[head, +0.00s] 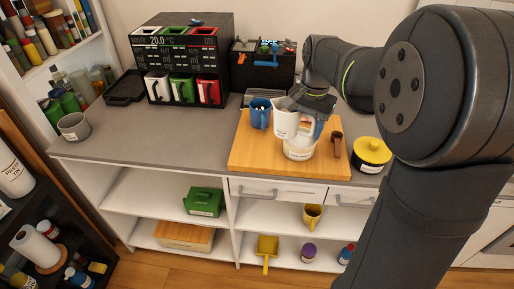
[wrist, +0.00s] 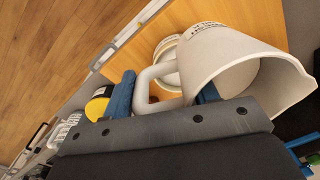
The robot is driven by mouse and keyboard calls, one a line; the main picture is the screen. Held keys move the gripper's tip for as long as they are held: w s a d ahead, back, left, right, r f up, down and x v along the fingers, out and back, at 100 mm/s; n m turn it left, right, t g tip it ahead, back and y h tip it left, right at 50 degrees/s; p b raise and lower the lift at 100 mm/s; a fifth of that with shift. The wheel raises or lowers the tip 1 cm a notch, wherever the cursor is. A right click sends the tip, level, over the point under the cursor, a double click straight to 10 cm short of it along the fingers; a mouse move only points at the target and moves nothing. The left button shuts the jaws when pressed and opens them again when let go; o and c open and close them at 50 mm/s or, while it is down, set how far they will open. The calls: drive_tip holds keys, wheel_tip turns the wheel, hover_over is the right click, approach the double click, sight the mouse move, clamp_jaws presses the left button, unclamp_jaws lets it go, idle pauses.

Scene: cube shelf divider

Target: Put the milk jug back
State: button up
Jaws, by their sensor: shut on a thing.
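The white jug (head: 285,123), which I take to be the milk jug, is held up over the wooden board (head: 240,153). My gripper (head: 312,103) is at its right side in the head view, shut on its handle. In the wrist view the jug (wrist: 245,70) fills the upper right, its wide mouth facing the camera. Its handle passes between the blue finger pads of my gripper (wrist: 165,92). A labelled white pot (head: 299,149) is on the board just below the jug; whether they touch is unclear.
A blue mug (head: 260,114) stands close left of the jug. A black unit (head: 182,58) with white, green and red containers stands behind. The left counter (head: 120,140) is mostly clear.

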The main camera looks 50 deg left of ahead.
drive_tip(key=s+a+f, duration=0.1)
drive_tip(key=a+f, duration=0.1)
drive_tip(key=a, duration=0.1)
drive_tip(key=s+a+f, duration=0.2)
drive_tip(key=a, duration=0.1)
drive_tip(key=s+a+f, duration=0.2)
drive_tip(key=a, duration=0.1)
drive_tip(key=shift+s+a+f, duration=0.1)
drive_tip(key=shift+s+f, duration=0.05)
drive_tip(key=shift+s, duration=0.05)
drive_tip(key=shift+f, duration=2.05)
drive_tip(key=shift+f, duration=0.15)
drive_tip(key=o, duration=1.2)
wheel_tip(320, 180, up, 12)
drive_tip(key=shift+d, duration=0.25)
drive_tip(key=shift+w, duration=0.15)
